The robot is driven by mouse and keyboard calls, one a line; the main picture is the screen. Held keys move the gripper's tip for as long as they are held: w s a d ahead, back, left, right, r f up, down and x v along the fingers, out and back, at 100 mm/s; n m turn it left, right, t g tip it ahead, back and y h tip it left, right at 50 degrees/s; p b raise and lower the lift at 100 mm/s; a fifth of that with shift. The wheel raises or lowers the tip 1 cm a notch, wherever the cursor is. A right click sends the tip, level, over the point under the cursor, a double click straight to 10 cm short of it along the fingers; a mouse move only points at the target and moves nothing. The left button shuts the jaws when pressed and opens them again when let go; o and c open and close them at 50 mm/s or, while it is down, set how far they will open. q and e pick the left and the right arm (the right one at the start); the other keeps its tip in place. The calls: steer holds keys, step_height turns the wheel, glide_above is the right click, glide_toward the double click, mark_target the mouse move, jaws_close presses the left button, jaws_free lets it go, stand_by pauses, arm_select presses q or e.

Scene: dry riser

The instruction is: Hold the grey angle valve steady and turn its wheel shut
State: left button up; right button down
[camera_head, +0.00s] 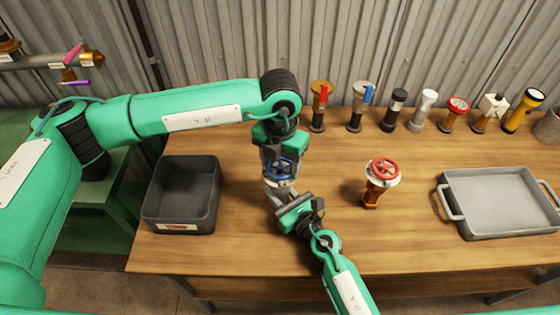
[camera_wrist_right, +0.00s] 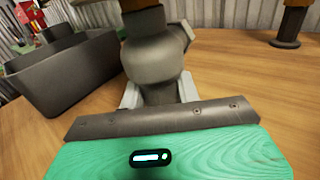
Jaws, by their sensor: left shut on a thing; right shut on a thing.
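The grey angle valve (camera_head: 279,184) stands on the wooden bench left of its middle, with a blue wheel (camera_head: 279,169) on top. My left gripper (camera_head: 279,160) reaches down from above and is shut on the wheel, hiding part of it. My right gripper (camera_head: 283,198) comes in from the front and is shut on the valve's body. In the right wrist view the grey body (camera_wrist_right: 155,65) sits between the pale fingers of the right gripper (camera_wrist_right: 160,92). How far the wheel is turned cannot be seen.
A dark open bin (camera_head: 181,195) stands left of the valve. A copper valve with a red wheel (camera_head: 382,172) stands to the right. A grey tray (camera_head: 500,203) lies further right. Several fittings and a yellow torch (camera_head: 523,111) line the back edge. The bench front is mostly clear.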

mark_target(280, 167)
arm_select(q)
steer(key=o, duration=1)
step_height(280, 167, up, 12)
steer(key=shift+r, duration=0.1)
arm_select(e)
steer(key=c, duration=0.9)
jaws_free()
